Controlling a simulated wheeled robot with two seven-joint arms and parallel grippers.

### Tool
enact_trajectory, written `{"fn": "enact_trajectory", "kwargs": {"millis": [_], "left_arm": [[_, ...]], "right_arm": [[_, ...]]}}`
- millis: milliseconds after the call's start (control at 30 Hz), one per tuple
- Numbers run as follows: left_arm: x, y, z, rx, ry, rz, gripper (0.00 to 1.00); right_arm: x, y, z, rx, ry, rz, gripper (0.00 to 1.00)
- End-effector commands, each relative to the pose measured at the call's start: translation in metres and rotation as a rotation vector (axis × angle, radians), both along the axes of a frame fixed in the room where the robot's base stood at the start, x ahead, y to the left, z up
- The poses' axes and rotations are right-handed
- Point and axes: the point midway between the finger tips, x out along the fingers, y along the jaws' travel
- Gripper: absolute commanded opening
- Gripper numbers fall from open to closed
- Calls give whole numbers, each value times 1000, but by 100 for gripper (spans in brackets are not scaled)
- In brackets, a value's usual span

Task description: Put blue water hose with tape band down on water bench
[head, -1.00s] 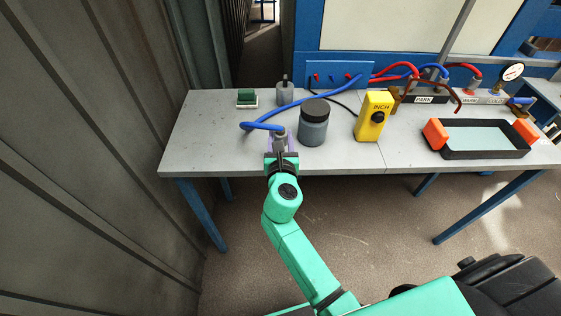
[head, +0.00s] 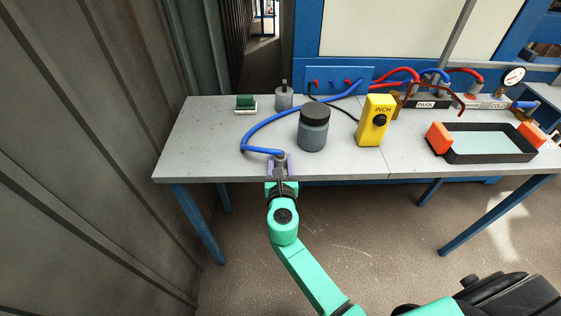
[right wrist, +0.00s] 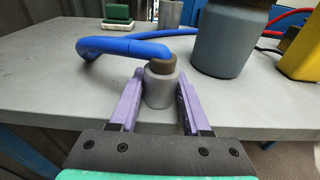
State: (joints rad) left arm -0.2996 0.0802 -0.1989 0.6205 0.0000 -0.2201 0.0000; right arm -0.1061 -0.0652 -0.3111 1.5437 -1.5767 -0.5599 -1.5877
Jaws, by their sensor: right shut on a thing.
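The blue water hose (head: 262,127) runs from the blue panel at the back, curving round to the left and front of the water bench (head: 215,155). In the right wrist view its blue end (right wrist: 125,47) joins a brown tape band (right wrist: 161,64) above a grey cylindrical coupling (right wrist: 159,88). My right gripper (head: 279,167) is shut on this coupling, its purple fingers on either side. It is at the bench's front edge, coupling upright. I cannot tell whether the coupling touches the bench top. My left gripper is not in view.
A dark-lidded grey jar (head: 313,130) stands just right of the hose end, with a yellow INCH box (head: 375,122) beyond. A green block (head: 245,103) and a small grey canister (head: 284,98) stand behind. A black tray (head: 485,155) is at right. The bench's left front is clear.

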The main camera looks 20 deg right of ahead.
Motion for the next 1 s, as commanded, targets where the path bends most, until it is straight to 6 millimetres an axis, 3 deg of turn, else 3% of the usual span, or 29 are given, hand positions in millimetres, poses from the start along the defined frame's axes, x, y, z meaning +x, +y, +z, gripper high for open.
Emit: {"fn": "enact_trajectory", "kwargs": {"millis": [33, 100, 133, 200, 600, 767, 1000], "left_arm": [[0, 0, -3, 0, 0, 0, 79], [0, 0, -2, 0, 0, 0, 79], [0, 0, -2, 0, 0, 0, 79], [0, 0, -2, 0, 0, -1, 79], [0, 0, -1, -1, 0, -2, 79], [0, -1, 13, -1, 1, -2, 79], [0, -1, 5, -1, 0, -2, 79]], "right_arm": [[-2, 0, -11, 0, 16, 1, 0], [-2, 0, -11, 1, 18, 1, 0], [-3, 0, -12, 1, 20, 1, 54], [-3, 0, -12, 1, 20, 1, 77], [-3, 2, -11, 3, 22, 5, 77], [-3, 2, 8, 6, 19, 5, 77], [-58, 15, 10, 2, 18, 3, 77]]}}
